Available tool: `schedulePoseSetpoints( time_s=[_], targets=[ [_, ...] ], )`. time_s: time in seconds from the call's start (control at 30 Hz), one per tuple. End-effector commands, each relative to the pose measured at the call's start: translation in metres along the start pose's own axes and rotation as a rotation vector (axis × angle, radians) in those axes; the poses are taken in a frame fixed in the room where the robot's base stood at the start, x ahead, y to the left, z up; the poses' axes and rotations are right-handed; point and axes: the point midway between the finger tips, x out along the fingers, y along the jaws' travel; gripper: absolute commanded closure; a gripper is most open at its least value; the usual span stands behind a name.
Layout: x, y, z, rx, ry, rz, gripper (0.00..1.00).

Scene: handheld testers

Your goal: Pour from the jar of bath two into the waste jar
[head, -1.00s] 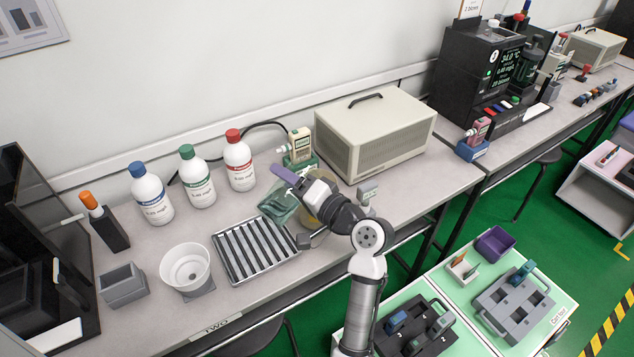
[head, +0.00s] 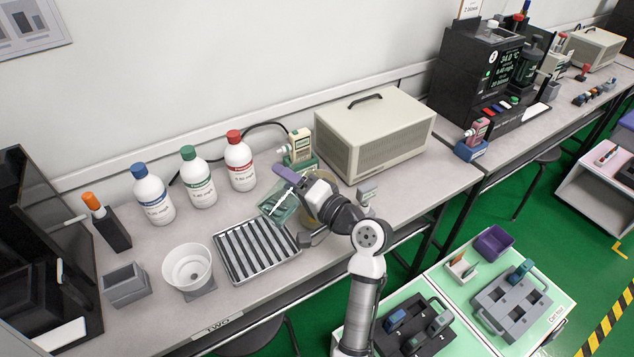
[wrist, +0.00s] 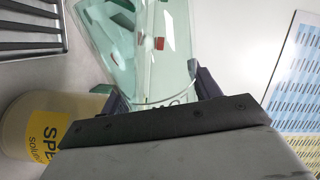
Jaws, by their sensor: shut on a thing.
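My gripper (head: 291,187) is shut on a clear greenish glass jar (head: 277,207) above the bench, just right of the bottles and over the back of the ribbed tray. In the wrist view the jar (wrist: 150,45) extends away from the fingers, with small red and dark green patches showing through the glass. I cannot tell its liquid level. A pale jar with a yellow label reading "SPE… solution" (wrist: 45,128) stands close beside the gripper in the wrist view. In the head view my gripper mostly hides it. No liquid stream shows.
The ribbed metal tray (head: 257,251) lies in front. A white round tub (head: 187,266) and a grey open box (head: 126,285) stand to its left. Blue-, green- and red-capped bottles (head: 202,178) line the back. A large beige case (head: 376,130) stands at right.

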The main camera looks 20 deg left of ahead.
Motion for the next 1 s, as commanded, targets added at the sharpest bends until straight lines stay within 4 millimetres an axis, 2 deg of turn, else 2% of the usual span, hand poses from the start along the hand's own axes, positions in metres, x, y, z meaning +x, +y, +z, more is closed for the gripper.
schedulePoseSetpoints(
  time_s=[1.0],
  targets=[
    [-0.0001,-0.0023,-0.0015,0.042,0.0,-0.002,0.77]
  ],
)
